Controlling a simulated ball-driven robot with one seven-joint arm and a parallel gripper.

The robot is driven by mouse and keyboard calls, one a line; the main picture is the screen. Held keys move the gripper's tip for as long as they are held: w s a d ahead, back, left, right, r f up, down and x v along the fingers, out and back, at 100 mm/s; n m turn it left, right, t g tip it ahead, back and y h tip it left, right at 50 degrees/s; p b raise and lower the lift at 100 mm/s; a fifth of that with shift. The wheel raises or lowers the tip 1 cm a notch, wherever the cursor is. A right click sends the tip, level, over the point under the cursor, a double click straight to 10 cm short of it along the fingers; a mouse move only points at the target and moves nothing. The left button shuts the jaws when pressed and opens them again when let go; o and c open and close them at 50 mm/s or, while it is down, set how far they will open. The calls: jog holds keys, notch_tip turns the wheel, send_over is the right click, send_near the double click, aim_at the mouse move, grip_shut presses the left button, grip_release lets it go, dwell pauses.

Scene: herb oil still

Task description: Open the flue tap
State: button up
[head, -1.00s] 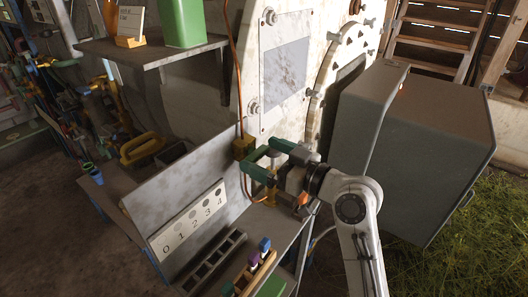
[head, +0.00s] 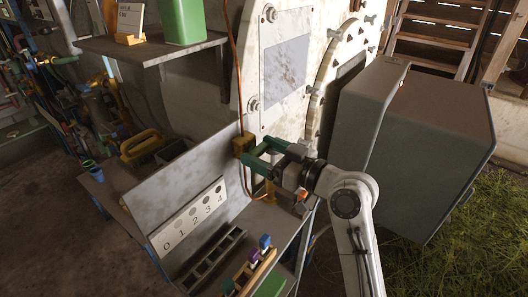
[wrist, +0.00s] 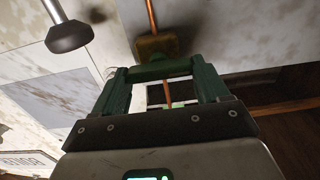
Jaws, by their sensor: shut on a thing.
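My gripper (head: 262,160) has dark green fingers and is shut beside the upright panel at the back of the bench. A brass-coloured block (head: 243,145) on a copper pipe sits just beyond the fingertips; I take it to be part of the flue tap. In the wrist view the block (wrist: 158,46) is past the fingers. There a dark green bar (wrist: 165,71) spans the fingertips; I cannot tell whether it is the tap's handle or part of the fingers. The exact grip contact is hidden. A brass-coloured piece (head: 269,190) shows below my gripper.
A label strip numbered 0 to 4 (head: 188,217) leans on the bench, with a slotted tray (head: 213,258) and a rack of coloured-topped vials (head: 252,268) in front. A large grey box (head: 425,140) stands close right of my arm. A shelf (head: 150,52) is at upper left.

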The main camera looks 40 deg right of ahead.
jog(key=shift+m, duration=0.3)
jog(key=m+p, duration=0.3)
jog(key=m, duration=0.1)
jog(key=shift+d+r+m, duration=0.1)
jog(key=shift+m, duration=0.2)
jog(key=m+p, duration=0.3)
jog(key=m, duration=0.1)
jog(key=shift+d+m, duration=0.1)
jog(key=shift+m, duration=0.2)
jog(key=m+p, duration=0.4)
jog(key=m, duration=0.1)
jog(key=shift+d+f+m+p, duration=0.1)
jog(key=shift+f+m+p, duration=0.1)
jog(key=shift+m+p, duration=0.5)
jog(key=shift+f+m+p, duration=0.15)
jog(key=shift+m+p, duration=0.2)
jog(key=shift+m, duration=0.65)
jog(key=shift+f, duration=0.1)
jog(key=o, duration=1.1)
jog(key=shift+w, duration=0.1)
jog(key=shift+c, duration=0.2)
